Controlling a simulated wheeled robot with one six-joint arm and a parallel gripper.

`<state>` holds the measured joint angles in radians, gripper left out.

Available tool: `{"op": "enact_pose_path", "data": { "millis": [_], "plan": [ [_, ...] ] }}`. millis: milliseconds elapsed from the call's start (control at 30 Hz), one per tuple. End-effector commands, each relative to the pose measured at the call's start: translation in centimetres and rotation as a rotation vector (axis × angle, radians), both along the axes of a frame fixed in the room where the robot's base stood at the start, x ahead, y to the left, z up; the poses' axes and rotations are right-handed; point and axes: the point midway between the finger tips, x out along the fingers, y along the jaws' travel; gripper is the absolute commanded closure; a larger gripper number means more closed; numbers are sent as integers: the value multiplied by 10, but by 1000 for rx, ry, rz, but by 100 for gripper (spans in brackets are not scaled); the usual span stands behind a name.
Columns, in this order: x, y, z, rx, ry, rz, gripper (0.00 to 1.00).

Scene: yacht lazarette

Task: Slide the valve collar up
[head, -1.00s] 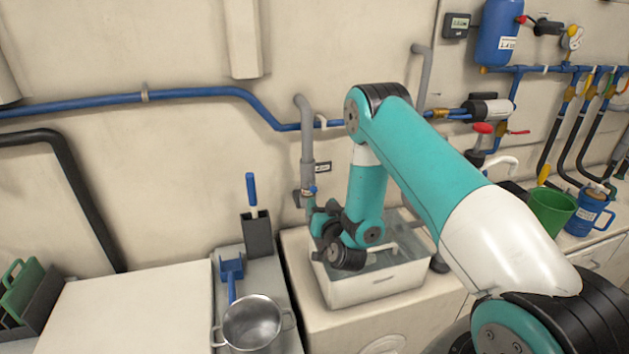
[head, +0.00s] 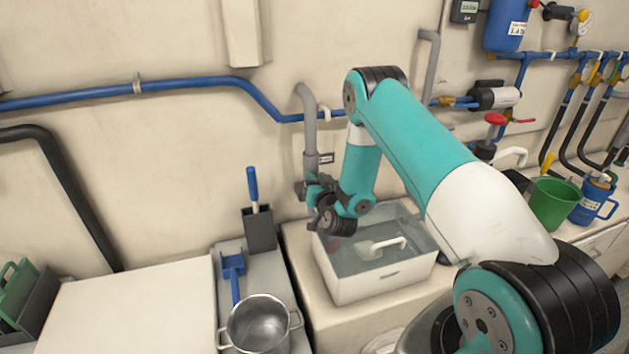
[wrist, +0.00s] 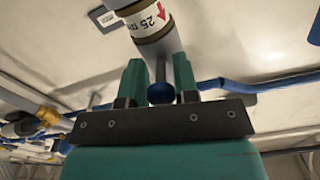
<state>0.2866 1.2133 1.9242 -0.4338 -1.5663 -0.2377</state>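The grey upright pipe (head: 311,135) stands against the wall, and a dark collar (head: 299,188) sits on its lower part. My gripper (head: 313,190) is up against this collar, above the back left of the water-filled bin, and hides part of it. In the wrist view the pipe (wrist: 167,48) runs away past my gripper (wrist: 160,76), with a white label band (wrist: 148,18) with a red arrow beyond the fingertips. A round blue knob (wrist: 160,93) sits between the two teal fingers, which are apart. Whether they press on it is unclear.
The white bin (head: 380,282) with water and a white spout stands below my gripper. A dark holder (head: 258,230) with a blue-handled tool stands to the left, near a metal pot (head: 258,325). A blue pipe (head: 190,85) crosses the wall behind.

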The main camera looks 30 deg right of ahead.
Motion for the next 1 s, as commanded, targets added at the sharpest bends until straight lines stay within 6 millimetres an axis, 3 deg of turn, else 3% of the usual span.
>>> {"op": "enact_pose_path", "data": {
  "millis": [33,100,333,667,967,1000],
  "plan": [
    [0,0,0,0,0,0,84],
    [0,0,0,0,0,0,100],
    [0,1,8,0,-1,1,100],
    [0,3,67,0,-1,3,100],
    [0,3,66,0,0,3,100],
    [0,3,66,0,0,3,73]
  ]
}}
